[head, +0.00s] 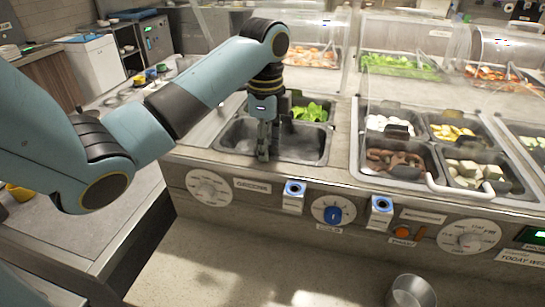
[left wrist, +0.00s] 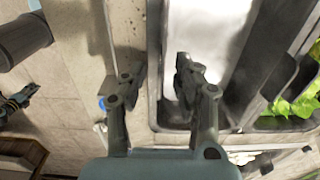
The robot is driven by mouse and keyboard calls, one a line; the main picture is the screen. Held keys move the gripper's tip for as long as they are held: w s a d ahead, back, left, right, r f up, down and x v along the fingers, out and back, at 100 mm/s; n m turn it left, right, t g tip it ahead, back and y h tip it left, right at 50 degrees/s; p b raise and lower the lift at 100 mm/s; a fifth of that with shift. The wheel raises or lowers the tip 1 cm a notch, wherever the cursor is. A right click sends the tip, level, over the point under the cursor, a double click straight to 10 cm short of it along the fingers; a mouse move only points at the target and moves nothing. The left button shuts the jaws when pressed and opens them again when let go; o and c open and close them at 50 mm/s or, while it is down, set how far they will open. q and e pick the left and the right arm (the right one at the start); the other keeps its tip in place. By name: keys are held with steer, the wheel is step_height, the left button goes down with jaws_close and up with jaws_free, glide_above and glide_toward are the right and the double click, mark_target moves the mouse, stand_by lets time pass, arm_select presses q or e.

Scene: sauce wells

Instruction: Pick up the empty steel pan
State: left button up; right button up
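The empty steel pan (head: 302,143) sits in the left front place of the serving counter, with a bare grey inside. In the left wrist view its bright inside (left wrist: 213,35) fills the upper middle. My left gripper (head: 263,157) points down at the pan's front rim, towards its left end. In the left wrist view the left gripper's fingers (left wrist: 152,80) are apart, one over the pan's inside and one over the counter front, with the rim line between them. Nothing is held. I cannot tell how far the fingertips reach below the rim.
A pan of green leaves (head: 310,111) stands right behind. Several filled pans sit to the right, with a white bent handle (head: 462,192) in front. Knobs and blue-topped brackets (head: 294,192) line the counter front. A small steel cup (head: 410,291) stands lower right.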

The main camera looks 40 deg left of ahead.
arm_select(q)
jaws_close()
stand_by(0.4)
steer(key=shift+r, duration=0.1)
steer(key=shift+r, duration=0.25)
step_height(320, 180, up, 4)
steer(key=shift+f+p, duration=0.25)
steer(key=shift+p, duration=0.15)
step_height(320, 180, up, 5)
steer(key=p, duration=0.4)
steer(key=shift+f, duration=0.2)
steer(key=shift+r+p, duration=0.55)
steer(key=shift+r, duration=0.1)
